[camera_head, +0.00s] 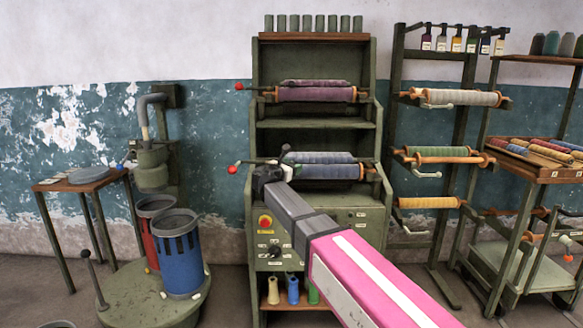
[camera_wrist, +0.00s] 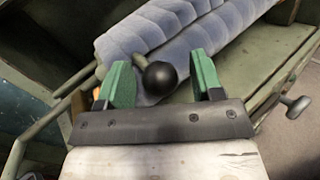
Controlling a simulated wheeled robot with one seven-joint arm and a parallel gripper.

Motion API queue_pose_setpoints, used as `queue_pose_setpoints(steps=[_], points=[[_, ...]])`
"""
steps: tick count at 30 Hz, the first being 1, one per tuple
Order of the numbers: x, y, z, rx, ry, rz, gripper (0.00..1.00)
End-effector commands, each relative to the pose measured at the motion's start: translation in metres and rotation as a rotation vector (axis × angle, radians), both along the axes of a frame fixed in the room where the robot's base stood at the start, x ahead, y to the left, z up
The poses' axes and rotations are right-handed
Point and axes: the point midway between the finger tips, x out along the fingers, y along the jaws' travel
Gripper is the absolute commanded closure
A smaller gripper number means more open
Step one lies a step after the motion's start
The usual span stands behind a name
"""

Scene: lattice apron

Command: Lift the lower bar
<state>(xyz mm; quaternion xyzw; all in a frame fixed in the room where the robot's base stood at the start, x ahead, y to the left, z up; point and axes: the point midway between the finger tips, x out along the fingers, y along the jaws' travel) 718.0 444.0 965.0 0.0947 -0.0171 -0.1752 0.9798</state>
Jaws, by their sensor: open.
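The lower bar runs along the lower blue roll (camera_head: 325,172) on the green machine, with a red ball end (camera_head: 233,169) at its left in the head view. How far the bar extends behind the roll and my arm is hidden. A black ball knob (camera_wrist: 159,75) on a short stem stands in front of the pale blue roll (camera_wrist: 165,35) in the wrist view. My gripper (camera_wrist: 162,80) is open, its green-padded fingers on either side of the knob. I cannot tell whether either finger touches it. In the head view my gripper (camera_head: 265,178) is at the left end of the roll.
An upper purple roll (camera_head: 315,94) has its own red ball end (camera_head: 239,86). A control panel with a red button (camera_head: 265,222) is below my gripper. A blue bucket (camera_head: 181,255) stands to the left, and a rack of rolls (camera_head: 430,203) to the right.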

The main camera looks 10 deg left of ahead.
Motion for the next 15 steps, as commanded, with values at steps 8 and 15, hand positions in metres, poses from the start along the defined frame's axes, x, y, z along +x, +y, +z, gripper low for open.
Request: queue_pose_setpoints(steps=[8,15], points=[[0.0028,-0.0009,-0.0001,0.0,0.0,0.001,0.4],[0.0025,-0.0014,-0.0002,0.0,0.0,-0.001,0.98]])
